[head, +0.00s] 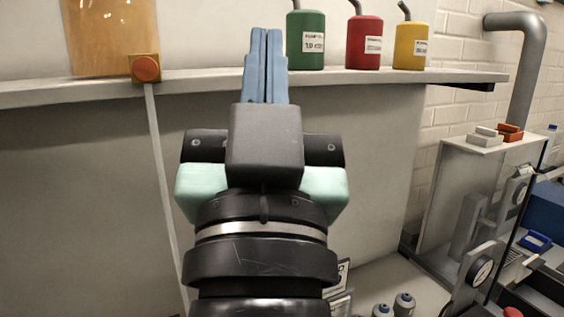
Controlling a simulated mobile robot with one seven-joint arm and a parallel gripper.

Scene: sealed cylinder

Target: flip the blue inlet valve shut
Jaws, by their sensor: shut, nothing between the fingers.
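My gripper (266,34) is in the middle of the head view, pointing up and away. Its two blue fingers are pressed together with nothing between them. The fingertips show in front of the pale wall, left of the green canister. A small blue part (535,240) shows low at the right, on the grey equipment; it may be the blue inlet valve, but I cannot tell for sure. My gripper is well to the left of it and not touching it. Whether that part is open or shut cannot be told.
A shelf (460,76) carries green (306,40), red (364,42) and yellow (411,46) canisters. A red button (146,69) sits at the left by an amber panel (108,30). A grey pipe (527,70) and a cabinet with gauges (480,271) stand at the right.

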